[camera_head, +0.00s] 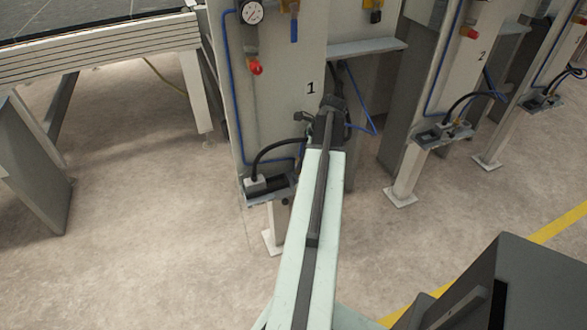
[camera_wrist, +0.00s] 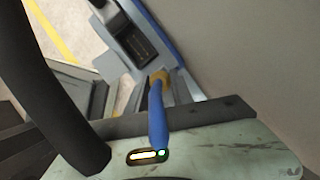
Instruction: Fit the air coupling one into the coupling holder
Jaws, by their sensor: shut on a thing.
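The air coupling one, a yellow-brass fitting (camera_wrist: 161,77) on a blue hose (camera_wrist: 157,115), shows in the wrist view between the grey fingers of my gripper (camera_wrist: 145,94). The gripper is shut on it. In the head view, my gripper (camera_head: 328,104) is at column 1, above and right of its tray; my arm hides the coupling. The coupling holder appears to be part of this grey tray (camera_head: 284,190); its exact slot cannot be made out. A metal bracket with a dark recess (camera_wrist: 134,42) lies beyond the coupling in the wrist view, apart from it.
A grey plug (camera_head: 255,184) with a black cable sits at the tray's left. A thick black cable (camera_wrist: 55,95) crosses the wrist view's left side. Blue hose (camera_head: 366,124) loops right of my gripper. Station 2's tray (camera_head: 440,136) stands farther right.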

